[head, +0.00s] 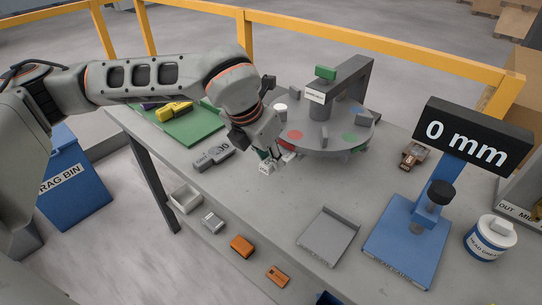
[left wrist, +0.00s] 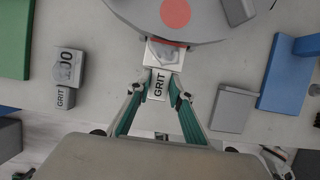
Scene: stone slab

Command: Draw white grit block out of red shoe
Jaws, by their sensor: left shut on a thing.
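The white grit block (head: 266,168) is at the tips of my left gripper (head: 269,157), near the front rim of the turntable. In the left wrist view the white block (left wrist: 158,86), lettered GRIT, lies between the green-padded fingers of the left gripper (left wrist: 158,92), which are shut on it. The red shoe (head: 287,147) shows only as a small red edge beside the gripper. In the left wrist view its red strip (left wrist: 166,42) is at the turntable rim, just beyond a pale box-like part. Whether the block's far end is still inside the shoe is unclear. My right gripper is not in view.
The grey turntable (head: 322,135) has coloured spots and a dark arch behind it. A grey block marked 100 (head: 213,155) lies left of the gripper. A grey tray (head: 328,237) and a blue gauge stand (head: 408,245) stand to the right. Bare table lies between.

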